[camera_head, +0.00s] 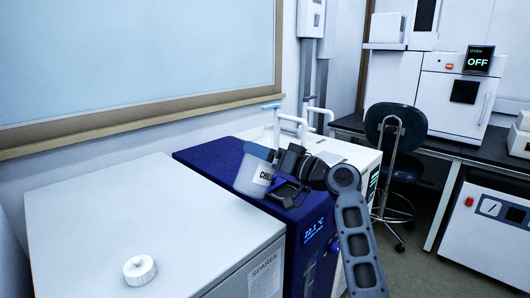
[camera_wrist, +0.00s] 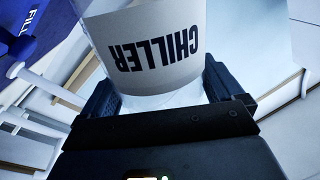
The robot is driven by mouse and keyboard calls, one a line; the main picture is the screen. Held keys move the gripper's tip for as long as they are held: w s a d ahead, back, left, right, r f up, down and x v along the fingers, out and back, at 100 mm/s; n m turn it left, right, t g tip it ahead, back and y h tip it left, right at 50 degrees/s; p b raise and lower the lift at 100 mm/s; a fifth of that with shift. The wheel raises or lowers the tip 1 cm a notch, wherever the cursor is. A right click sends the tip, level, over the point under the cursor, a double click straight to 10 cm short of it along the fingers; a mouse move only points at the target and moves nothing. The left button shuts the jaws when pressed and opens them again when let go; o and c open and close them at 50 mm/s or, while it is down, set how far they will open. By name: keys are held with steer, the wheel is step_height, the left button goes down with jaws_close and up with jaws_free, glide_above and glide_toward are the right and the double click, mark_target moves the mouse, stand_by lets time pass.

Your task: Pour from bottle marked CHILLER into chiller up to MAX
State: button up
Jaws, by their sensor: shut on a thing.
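The bottle (camera_head: 250,176) is pale and translucent with a bluish upper end, and its label reads CHILLER. My gripper (camera_head: 277,180) is shut around it and holds it over the chiller, slightly tilted. In the wrist view, the bottle's label (camera_wrist: 155,50) shows upside down between the fingers of my gripper (camera_wrist: 170,95). The chiller (camera_head: 312,215) is a dark blue unit with a lit display reading about 22.1 °C. In the wrist view, a blue surface marked FILL (camera_wrist: 25,25) shows at the upper left. The fill opening, the MAX mark and the liquid level cannot be made out.
A white cabinet (camera_head: 120,215) labelled SPARES stands left of the chiller, with a round white cap (camera_head: 139,268) on top. White tubing (camera_head: 292,122) rises behind the bottle. A stool (camera_head: 393,135) and a bench with an oven (camera_head: 455,95) are at the back right.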

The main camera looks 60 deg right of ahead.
steer(key=shift+m, duration=0.3)
steer(key=shift+a+m, duration=0.15)
steer(key=shift+m, duration=0.45)
steer(key=shift+w+a+f+h, duration=0.1)
steer(key=shift+f+h, duration=0.05)
steer(key=shift+h, duration=0.25)
steer(key=shift+a+f+m+p, duration=0.1)
steer(key=shift+m+p, duration=0.25)
steer(key=shift+m, duration=0.25)
steer(key=shift+f, duration=0.1)
steer(key=shift+f+m, duration=0.2)
steer(key=shift+m, duration=0.5)
steer(key=shift+a, duration=0.1)
